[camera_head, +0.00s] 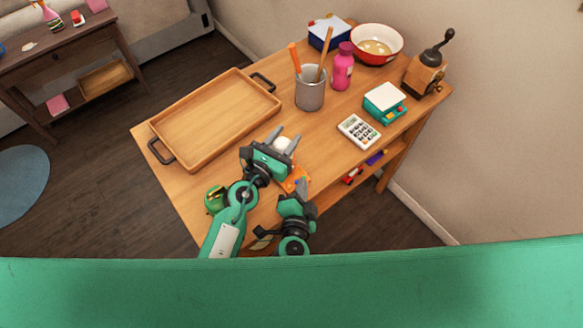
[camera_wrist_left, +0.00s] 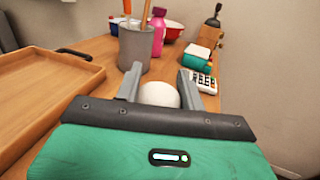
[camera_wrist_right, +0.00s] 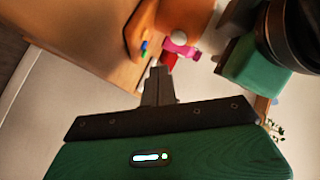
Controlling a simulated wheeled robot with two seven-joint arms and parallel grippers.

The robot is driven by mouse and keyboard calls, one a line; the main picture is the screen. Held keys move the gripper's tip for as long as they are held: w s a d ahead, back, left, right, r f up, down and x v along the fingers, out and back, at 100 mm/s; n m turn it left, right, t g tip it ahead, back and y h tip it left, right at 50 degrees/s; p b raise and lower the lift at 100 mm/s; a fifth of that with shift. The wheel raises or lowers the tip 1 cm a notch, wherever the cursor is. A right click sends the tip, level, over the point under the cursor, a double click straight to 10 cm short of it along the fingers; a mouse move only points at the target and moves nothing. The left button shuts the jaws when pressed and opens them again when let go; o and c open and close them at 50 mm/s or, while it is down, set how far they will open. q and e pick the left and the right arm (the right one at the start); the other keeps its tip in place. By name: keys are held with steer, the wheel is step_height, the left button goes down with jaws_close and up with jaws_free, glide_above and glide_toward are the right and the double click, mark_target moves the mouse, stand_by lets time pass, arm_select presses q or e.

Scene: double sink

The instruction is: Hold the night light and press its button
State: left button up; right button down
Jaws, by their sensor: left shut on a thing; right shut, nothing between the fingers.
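The night light is a small white rounded thing (camera_head: 282,145) between the fingers of my left gripper (camera_head: 285,139), over the wooden table. It also shows in the left wrist view (camera_wrist_left: 159,94), with a finger on each side. Its button is not visible in these frames. My right gripper (camera_head: 303,184) is shut and empty, below and slightly right of the left gripper in the head view, apart from the night light. Its closed fingertips show in the right wrist view (camera_wrist_right: 158,72). A small white ball shape there is blurred, and I cannot tell whether it is the night light.
A wooden tray (camera_head: 184,154) lies left on the table (camera_head: 325,150). A grey cup (camera_head: 310,95) with utensils, a pink bottle (camera_head: 342,68), a calculator (camera_head: 359,131), a scale (camera_head: 384,102) and a grinder (camera_head: 424,75) stand beyond. An orange flat thing (camera_head: 293,181) lies by my right gripper.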

steer(key=shift+w+a, duration=0.55)
steer(key=shift+w, duration=0.3)
stand_by(1.5)
steer(key=shift+w+a, duration=0.2)
steer(key=shift+w, duration=0.2)
steer(key=shift+w, duration=0.1)
stand_by(0.3)
